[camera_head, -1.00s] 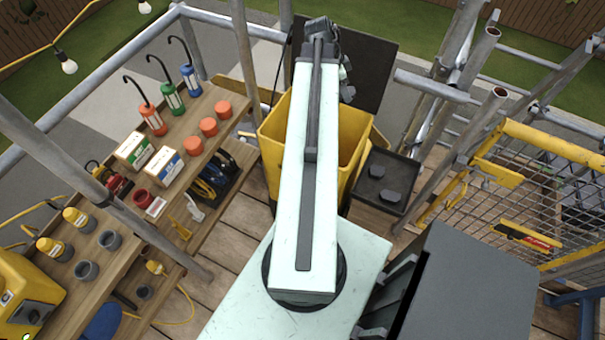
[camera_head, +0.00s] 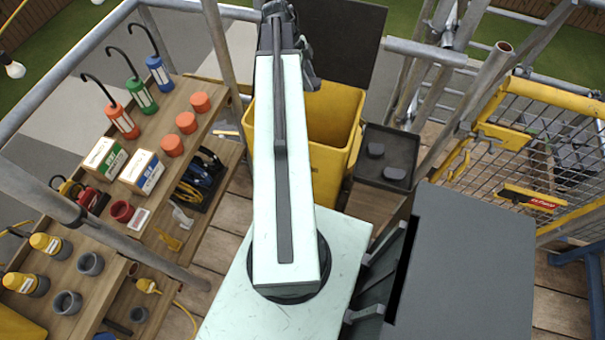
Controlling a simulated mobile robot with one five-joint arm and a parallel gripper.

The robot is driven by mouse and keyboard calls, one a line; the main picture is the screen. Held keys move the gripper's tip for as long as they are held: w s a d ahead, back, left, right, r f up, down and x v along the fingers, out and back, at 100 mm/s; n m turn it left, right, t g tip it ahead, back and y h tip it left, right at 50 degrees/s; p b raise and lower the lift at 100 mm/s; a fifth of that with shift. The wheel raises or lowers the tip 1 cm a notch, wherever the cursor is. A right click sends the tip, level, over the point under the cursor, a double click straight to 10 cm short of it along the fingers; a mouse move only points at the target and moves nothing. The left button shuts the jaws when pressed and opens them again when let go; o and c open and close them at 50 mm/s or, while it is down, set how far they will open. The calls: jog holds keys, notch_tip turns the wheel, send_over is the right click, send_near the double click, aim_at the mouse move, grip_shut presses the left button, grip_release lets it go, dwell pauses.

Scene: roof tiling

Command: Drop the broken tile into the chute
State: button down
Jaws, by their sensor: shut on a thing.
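The yellow chute (camera_head: 338,118) stands open-topped behind and to the right of my pale arm, which covers its left part. A dark upright panel (camera_head: 345,40) rises behind its opening. My gripper (camera_head: 306,72) shows only as dark parts beside the far end of my arm, over the back of the chute. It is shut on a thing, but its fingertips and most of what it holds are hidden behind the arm. No broken tile can be made out clearly.
Left is a wooden shelf (camera_head: 207,124) with lamps, boxes and cups. Scaffold poles (camera_head: 432,52) and a yellow mesh gate (camera_head: 545,100) stand at the right.

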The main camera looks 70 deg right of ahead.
notch_tip(320, 180, down, 2)
jog(key=shift+d+f+m+b, duration=0.1)
jog(key=shift+f+m+b, duration=0.15)
jog(key=shift+m+b, duration=0.2)
jog(key=shift+r+m+y, duration=0.1)
jog(key=shift+m+y, duration=0.2)
jog(key=shift+m, duration=0.05)
notch_tip(320, 180, down, 6)
jog(key=b, duration=0.5)
jog(key=shift+b, duration=0.4)
jog(key=c, duration=0.7)
grip_release()
jog(key=shift+r, duration=0.15)
